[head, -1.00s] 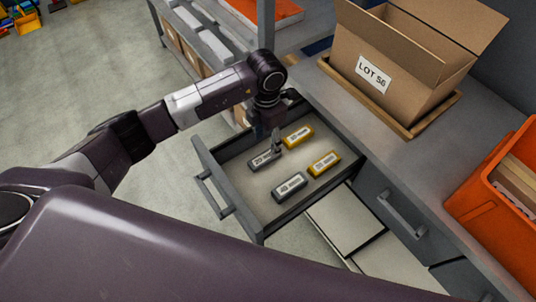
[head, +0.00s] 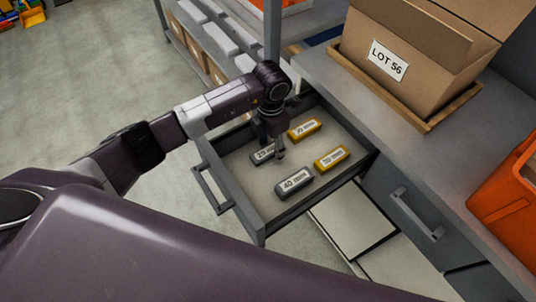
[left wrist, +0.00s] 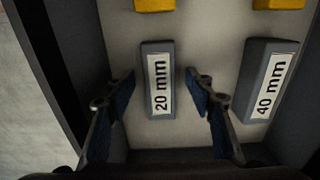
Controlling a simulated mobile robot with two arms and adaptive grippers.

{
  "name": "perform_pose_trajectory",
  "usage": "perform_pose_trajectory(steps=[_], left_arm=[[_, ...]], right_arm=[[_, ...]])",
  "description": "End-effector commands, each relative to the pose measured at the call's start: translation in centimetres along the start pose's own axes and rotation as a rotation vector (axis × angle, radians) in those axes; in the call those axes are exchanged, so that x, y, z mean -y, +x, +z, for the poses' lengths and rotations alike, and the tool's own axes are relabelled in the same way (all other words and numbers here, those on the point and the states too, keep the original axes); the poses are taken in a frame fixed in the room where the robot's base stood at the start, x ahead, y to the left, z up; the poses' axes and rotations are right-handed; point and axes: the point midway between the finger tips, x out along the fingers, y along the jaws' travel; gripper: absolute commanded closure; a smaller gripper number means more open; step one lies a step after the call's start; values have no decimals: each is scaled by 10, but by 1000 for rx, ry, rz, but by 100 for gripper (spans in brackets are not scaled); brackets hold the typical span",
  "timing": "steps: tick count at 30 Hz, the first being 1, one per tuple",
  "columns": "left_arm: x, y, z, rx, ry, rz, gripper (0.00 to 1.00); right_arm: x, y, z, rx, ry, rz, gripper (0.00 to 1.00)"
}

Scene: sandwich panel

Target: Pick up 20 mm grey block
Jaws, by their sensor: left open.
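The 20 mm grey block (head: 262,155) lies in the open drawer (head: 233,186), label up, partly hidden by my gripper in the head view. In the left wrist view the same block (left wrist: 159,80) lies between my fingers, with a gap on each side. My left gripper (head: 280,155) points down into the drawer, open and empty; its two fingers also show in the left wrist view (left wrist: 162,88). I cannot tell its exact height above the block. My right gripper is not in view.
A 40 mm grey block (head: 294,183) lies close by in the drawer, also seen in the wrist view (left wrist: 267,82). Two yellow blocks, one near (head: 331,158) and one far (head: 305,128), share the drawer. A cardboard box (head: 420,60) and an orange bin (head: 505,190) stand on the counter.

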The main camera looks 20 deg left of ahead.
Motion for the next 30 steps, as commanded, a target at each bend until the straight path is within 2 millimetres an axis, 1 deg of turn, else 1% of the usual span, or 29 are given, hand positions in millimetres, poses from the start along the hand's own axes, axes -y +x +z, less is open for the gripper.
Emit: perform_pose_trajectory(steps=[5,6,18,26,29,30], left_arm=[[0,-1,0,1,0,0,51],[0,-1,0,1,0,0,53],[0,-1,0,1,-1,0,97],[-2,-4,0,1,-1,1,97],[-6,-14,0,2,-3,2,97],[-9,-20,0,2,-4,3,97]], right_arm=[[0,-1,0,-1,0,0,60],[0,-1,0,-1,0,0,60],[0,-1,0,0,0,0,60],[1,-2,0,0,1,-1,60],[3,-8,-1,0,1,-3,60],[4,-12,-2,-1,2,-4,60]])
